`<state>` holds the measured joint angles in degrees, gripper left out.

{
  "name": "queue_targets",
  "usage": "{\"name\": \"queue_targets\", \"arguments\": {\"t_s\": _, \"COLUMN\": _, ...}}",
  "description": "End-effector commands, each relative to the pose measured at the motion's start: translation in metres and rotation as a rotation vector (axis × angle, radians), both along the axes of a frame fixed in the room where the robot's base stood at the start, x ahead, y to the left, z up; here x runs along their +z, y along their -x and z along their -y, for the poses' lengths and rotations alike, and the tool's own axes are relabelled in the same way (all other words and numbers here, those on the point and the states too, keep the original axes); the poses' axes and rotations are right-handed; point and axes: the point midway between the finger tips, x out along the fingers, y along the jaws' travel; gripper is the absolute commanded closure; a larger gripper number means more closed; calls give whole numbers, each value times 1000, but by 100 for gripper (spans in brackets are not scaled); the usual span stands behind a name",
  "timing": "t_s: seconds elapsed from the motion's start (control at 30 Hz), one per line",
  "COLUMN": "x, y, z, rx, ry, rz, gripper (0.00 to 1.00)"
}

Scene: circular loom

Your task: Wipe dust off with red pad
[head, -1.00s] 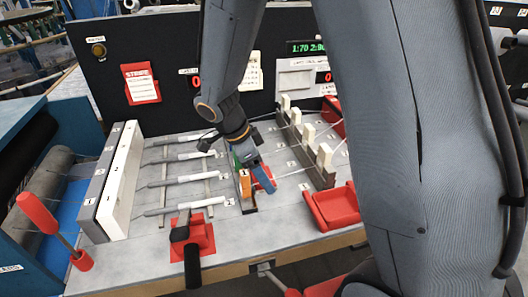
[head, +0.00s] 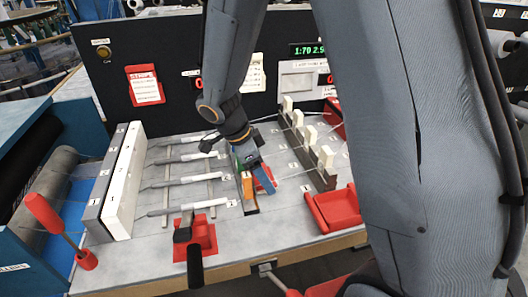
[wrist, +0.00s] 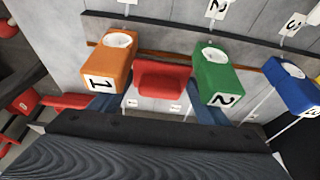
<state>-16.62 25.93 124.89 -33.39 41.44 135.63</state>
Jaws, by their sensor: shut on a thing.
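The red pad (wrist: 160,80) is a small block between the blue fingers of my gripper (wrist: 154,102) in the wrist view. My gripper is shut on it. In the head view the pad (head: 265,180) shows at the fingertips, low over the grey loom table (head: 275,215). An orange block marked 1 (wrist: 107,70) is left of the pad in the wrist view. A green block marked 2 (wrist: 217,80) is right of it. Contact between pad and table cannot be told. I cannot make out any dust.
A blue block marked 3 (wrist: 290,88) lies farther right in the wrist view. In the head view, a red tray (head: 331,208) sits right of my gripper, and a black-handled lever (head: 194,262) on a red base stands front left. Several white rods (head: 180,183) lie left.

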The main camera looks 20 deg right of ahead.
Motion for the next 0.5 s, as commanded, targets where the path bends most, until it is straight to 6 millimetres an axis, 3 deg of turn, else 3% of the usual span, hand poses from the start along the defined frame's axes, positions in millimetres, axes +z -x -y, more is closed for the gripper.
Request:
{"name": "queue_targets", "arguments": {"t_s": 0.03, "x": 16, "y": 0, "z": 1, "rx": -3, "ry": -1, "rz": 4, "gripper": 58}}
{"name": "queue_targets", "arguments": {"t_s": 0.07, "x": 20, "y": 0, "z": 1, "rx": -1, "ry": -1, "rz": 3, "gripper": 58}}
{"name": "queue_targets", "arguments": {"t_s": 0.5, "x": 58, "y": 1, "z": 3, "rx": -4, "ry": 0, "rz": 0, "gripper": 58}}
